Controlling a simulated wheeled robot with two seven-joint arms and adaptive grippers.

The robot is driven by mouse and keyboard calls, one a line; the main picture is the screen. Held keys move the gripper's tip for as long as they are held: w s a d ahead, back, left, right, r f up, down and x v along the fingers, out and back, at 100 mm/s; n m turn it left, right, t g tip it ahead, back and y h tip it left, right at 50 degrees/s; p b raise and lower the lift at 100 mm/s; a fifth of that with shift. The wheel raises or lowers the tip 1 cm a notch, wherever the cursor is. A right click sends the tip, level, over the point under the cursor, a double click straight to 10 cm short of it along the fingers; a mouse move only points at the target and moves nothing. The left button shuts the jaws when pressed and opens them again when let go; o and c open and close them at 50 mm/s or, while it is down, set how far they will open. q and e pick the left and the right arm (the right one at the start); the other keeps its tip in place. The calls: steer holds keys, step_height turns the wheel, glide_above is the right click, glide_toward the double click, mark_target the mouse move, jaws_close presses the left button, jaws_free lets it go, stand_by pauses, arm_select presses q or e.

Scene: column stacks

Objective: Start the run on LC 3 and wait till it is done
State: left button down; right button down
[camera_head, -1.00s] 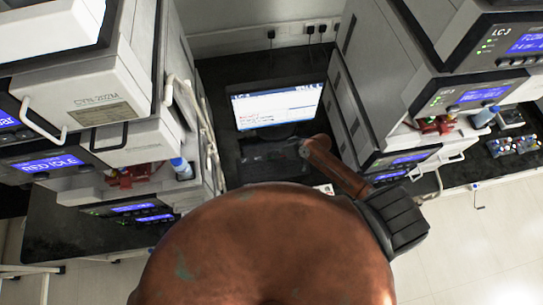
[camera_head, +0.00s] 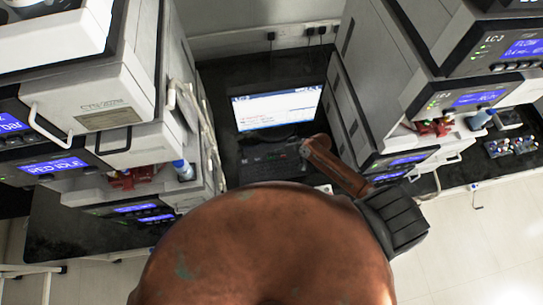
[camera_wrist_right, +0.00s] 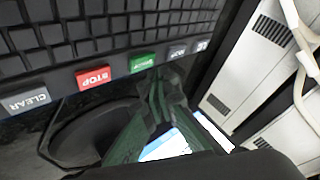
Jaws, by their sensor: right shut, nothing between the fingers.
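My right gripper (camera_wrist_right: 162,100) is shut and empty in the right wrist view. Its greenish fingertips are just by a green key (camera_wrist_right: 143,63) on a dark keyboard (camera_wrist_right: 120,30); I cannot tell whether they touch it. In the head view the keyboard (camera_head: 265,165) lies before a lit monitor (camera_head: 277,108) whose text is too small to read. The LC3 unit (camera_head: 470,50) stands at the upper right with a blue display (camera_head: 524,46). My left gripper is out of view.
Tall instrument stacks stand left (camera_head: 105,95) and right (camera_head: 375,70), leaving a narrow dark bench (camera_head: 235,75) between them. A tray of small vials (camera_head: 512,146) lies at the right. My brown arm covers the lower middle.

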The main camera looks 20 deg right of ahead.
step_height(320, 180, up, 5)
steer(key=p, duration=0.4)
steer(key=shift+p, duration=0.4)
